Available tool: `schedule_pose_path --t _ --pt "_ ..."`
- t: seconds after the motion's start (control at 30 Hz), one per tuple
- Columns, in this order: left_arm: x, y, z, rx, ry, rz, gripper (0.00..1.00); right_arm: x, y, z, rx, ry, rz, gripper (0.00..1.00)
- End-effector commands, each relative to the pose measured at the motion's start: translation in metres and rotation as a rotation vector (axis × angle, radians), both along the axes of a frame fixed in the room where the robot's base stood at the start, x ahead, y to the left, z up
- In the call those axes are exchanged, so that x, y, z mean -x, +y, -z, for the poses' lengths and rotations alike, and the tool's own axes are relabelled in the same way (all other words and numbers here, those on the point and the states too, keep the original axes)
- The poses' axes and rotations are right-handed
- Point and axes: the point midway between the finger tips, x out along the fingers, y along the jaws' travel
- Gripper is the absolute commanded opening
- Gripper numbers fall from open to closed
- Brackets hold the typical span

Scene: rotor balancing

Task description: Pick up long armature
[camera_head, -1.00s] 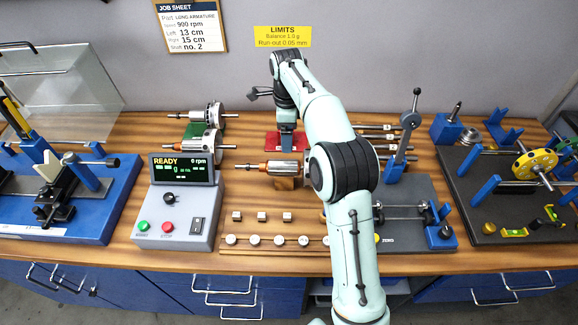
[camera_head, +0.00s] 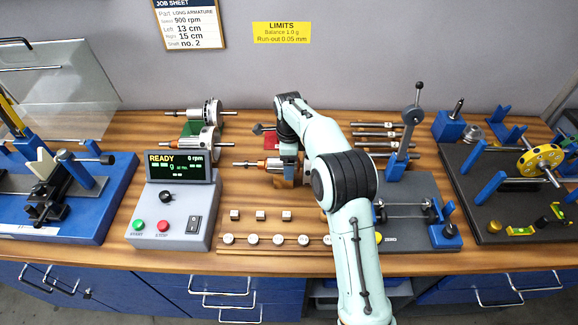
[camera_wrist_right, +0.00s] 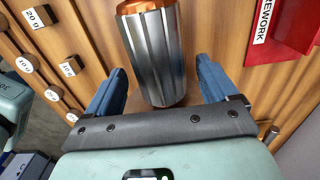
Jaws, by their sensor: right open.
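An armature (camera_head: 272,163) with a silver ribbed core, a copper-coloured end and a thin shaft lies crosswise on a wooden block, behind the row of small weights. Its right part is hidden by my right arm in the head view. In the right wrist view the armature (camera_wrist_right: 155,55) lies between the two blue fingers of my right gripper (camera_wrist_right: 160,85). The fingers are open, one on each side of the core, with gaps visible. My left gripper is not in view.
The balancer console (camera_head: 180,178) reads READY. Small weights (camera_head: 260,216) sit in front of the armature. A red REWORK tray (camera_wrist_right: 290,30) is close by. Shafts (camera_head: 378,134) and a lever press (camera_head: 408,130) stand to the right.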

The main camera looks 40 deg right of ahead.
Motion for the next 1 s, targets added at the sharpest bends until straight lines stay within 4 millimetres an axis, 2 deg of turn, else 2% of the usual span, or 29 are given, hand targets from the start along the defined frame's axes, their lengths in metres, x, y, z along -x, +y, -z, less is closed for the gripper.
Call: schedule_pose_path --t 0.17,0.2,0.27,0.43,0.47,0.8,1.0 --pt "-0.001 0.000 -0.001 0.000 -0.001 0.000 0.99 -0.001 0.000 0.000 0.000 -0.001 0.000 0.86" --pt "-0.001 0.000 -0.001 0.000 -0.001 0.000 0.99 -0.001 0.000 -0.001 0.000 -0.001 0.000 0.80" --pt "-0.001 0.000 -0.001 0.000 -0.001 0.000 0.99 -0.001 0.000 -0.001 -0.001 -0.001 0.000 0.60" --pt "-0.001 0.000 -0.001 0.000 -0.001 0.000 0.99 0.000 0.000 -0.001 0.000 -0.001 0.000 0.05" --pt "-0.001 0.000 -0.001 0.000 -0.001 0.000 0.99 0.000 0.000 -0.001 0.000 -0.001 0.000 0.00" --pt "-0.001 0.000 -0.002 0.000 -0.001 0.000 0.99 -0.002 -0.001 -0.007 0.002 -0.009 0.000 0.00" --pt "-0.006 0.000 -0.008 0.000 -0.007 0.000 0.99 -0.003 0.000 -0.031 0.002 -0.012 0.000 0.00"
